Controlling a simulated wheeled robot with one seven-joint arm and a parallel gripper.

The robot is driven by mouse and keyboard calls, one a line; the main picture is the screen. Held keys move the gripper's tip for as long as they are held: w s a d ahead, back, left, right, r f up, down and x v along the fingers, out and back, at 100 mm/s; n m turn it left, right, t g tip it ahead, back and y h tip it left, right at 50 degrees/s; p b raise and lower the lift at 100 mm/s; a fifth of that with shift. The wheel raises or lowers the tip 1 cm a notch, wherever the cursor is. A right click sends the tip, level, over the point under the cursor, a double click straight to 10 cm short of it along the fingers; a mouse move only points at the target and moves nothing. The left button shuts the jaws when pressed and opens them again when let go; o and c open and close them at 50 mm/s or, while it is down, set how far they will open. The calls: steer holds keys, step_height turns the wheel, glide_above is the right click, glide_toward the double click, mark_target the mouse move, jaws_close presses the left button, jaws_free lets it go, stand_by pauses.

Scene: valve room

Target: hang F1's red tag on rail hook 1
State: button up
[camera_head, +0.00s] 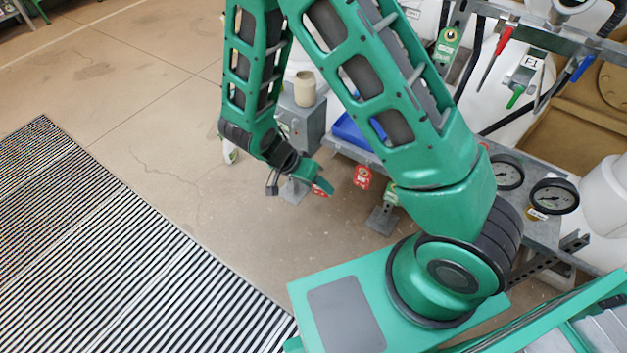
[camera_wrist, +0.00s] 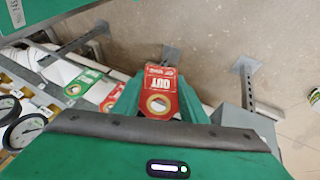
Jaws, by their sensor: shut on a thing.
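My gripper (camera_head: 315,182) is low at the end of the arm, left of the bench, and shut on a red tag (camera_head: 322,188). In the wrist view, the held red tag (camera_wrist: 160,98) shows white lettering and a ringed hole, between the green fingers of my gripper (camera_wrist: 158,92). Another red tag (camera_head: 362,177) and a green tag (camera_head: 391,195) hang by the bench's front edge, right of my gripper. They also show in the wrist view as a red tag (camera_wrist: 113,97) and a green tag (camera_wrist: 82,84). The F1 label (camera_head: 531,62) is at upper right. I cannot make out rail hook 1.
A blue tray (camera_head: 352,130) sits on the bench, partly behind my arm. Pressure gauges (camera_head: 553,196) stand at right. Coloured-handled levers (camera_head: 497,48) and another green tag (camera_head: 447,44) are at upper right. A striped floor grating (camera_head: 120,250) lies left; nearby floor is clear.

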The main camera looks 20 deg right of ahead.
steer(key=shift+w+d, duration=0.75)
steer(key=shift+d, duration=0.25)
steer(key=shift+w+d, duration=0.75)
steer(key=shift+d, duration=0.2)
steer(key=shift+w+d, duration=0.35)
steer(key=shift+d, duration=0.15)
steer(key=shift+w+d, duration=0.55)
steer(key=shift+d, duration=0.25)
steer(key=shift+w+d, duration=0.55)
steer(key=shift+d, duration=0.2)
stand_by(1.1)
steer(key=shift+f, duration=0.4)
stand_by(0.4)
steer(key=o, duration=0.9)
steer(key=shift+r, duration=0.15)
steer(key=v, duration=1)
steer(key=shift+w+a+r, duration=0.1)
steer(key=shift+r, duration=0.1)
